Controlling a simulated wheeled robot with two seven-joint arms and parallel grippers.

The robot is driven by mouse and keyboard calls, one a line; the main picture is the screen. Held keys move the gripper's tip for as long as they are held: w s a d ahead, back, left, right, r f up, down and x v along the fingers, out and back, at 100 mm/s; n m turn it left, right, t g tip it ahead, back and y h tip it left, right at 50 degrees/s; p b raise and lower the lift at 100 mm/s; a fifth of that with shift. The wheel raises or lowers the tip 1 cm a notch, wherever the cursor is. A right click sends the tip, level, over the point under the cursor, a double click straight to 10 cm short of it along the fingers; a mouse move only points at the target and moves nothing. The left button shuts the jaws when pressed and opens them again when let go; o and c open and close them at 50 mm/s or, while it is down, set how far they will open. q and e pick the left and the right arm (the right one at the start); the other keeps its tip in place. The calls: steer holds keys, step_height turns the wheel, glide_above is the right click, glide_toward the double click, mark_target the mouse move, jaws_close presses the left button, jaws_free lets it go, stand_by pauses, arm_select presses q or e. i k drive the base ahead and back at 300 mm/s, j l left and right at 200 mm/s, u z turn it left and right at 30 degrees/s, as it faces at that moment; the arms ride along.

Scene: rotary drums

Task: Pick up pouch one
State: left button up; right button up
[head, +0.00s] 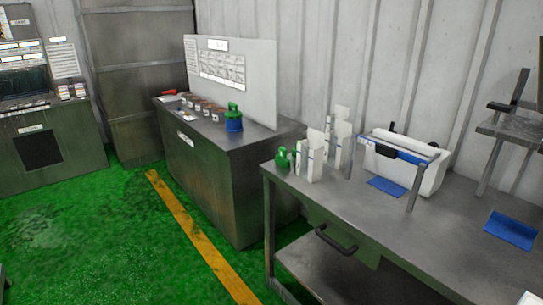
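No thing in the head view can be read as pouch one for certain. Several white upright packs (311,166) with blue marks stand at the left end of the grey metal table (345,205). A green bottle-like item (283,160) stands beside them. Two flat blue pieces lie on the table: one (386,187) in front of a white machine, the other (511,231) at the right. Whether any of these is a pouch cannot be told. Neither of my grippers is in view.
A white machine (428,172) with a metal frame stands at the table's back. A dark-armed stand (510,127) is at the right. A cabinet (226,165) behind carries several small jars and a blue-green container (234,121). Green floor with a yellow line (195,232) lies open at left.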

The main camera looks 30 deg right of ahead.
mark_target(310, 152)
steer(key=i+j+z, duration=0.1)
steer(key=i+z, duration=0.15)
steer(key=i, duration=0.2)
steer(key=i+j+z, duration=0.25)
steer(key=i, duration=0.25)
steer(key=i+j+z, duration=0.25)
steer(key=i, duration=0.2)
